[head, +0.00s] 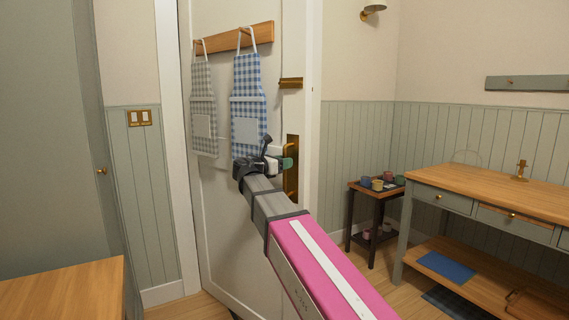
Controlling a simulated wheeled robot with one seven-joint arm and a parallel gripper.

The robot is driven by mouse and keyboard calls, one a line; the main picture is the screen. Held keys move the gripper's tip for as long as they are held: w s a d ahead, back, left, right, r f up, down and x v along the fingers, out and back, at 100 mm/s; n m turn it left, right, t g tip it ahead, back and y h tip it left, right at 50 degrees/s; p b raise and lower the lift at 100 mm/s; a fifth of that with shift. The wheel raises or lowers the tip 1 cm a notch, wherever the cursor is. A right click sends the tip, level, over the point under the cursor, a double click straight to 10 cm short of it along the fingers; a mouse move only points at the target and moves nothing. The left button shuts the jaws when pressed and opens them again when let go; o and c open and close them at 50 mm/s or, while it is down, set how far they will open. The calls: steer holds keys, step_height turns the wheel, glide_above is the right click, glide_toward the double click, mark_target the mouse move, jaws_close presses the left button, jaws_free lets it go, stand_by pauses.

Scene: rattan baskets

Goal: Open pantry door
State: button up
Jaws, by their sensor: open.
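The white pantry door (222,222) stands in the middle of the head view, inside a white frame. It looks slightly ajar and set at an angle to its frame, with a strip of floor showing at its foot. A tall brass handle plate (292,168) is at its right edge. My gripper (282,160) is raised at handle height, close to the plate. Its fingers are open, but they are small and partly overlapped by the wrist, so I cannot tell whether they touch the handle. My arm hides the lower right part of the door.
Two checked aprons, grey (203,108) and blue (248,105), hang on the door from a wooden rail (235,38). A side table with cups (377,187) and a wooden-topped workbench (500,203) stand at the right. A wooden counter (62,290) is at the lower left.

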steer(key=shift+w+d, duration=0.2)
steer(key=shift+d, duration=0.1)
